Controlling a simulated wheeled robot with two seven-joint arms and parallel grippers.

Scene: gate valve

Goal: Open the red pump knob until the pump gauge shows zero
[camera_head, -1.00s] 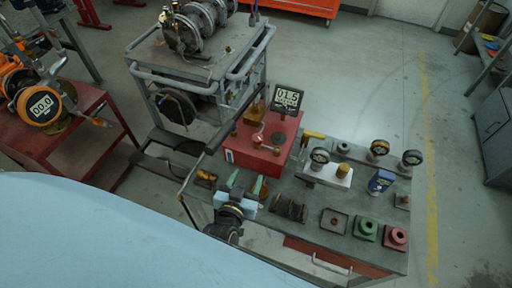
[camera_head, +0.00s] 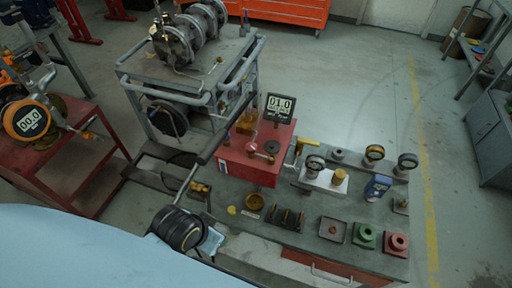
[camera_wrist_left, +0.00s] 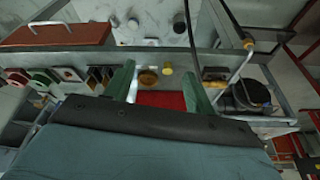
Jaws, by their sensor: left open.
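The red pump box (camera_head: 238,163) stands at the left end of the grey bench. Small round red knobs (camera_head: 271,147) sit on its top, at the right; which one is the pump knob is hard to tell. The pump gauge (camera_head: 280,107) stands behind it on a post and reads about 01.0. My left gripper (camera_head: 212,241) is low, in front of the bench's left end, apart from the pump; its fingers are mostly hidden there. In the left wrist view its green fingers (camera_wrist_left: 157,80) are apart and empty, with a red surface (camera_wrist_left: 160,100) showing between them. My right gripper is not in view.
A long dark bar (camera_head: 215,140) slants at the pump's left. The bench top holds a brass dish (camera_head: 254,202), a black slotted rack (camera_head: 285,219), a grey tray (camera_head: 332,231) and several gauges. A metal cart (camera_head: 165,85) stands behind.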

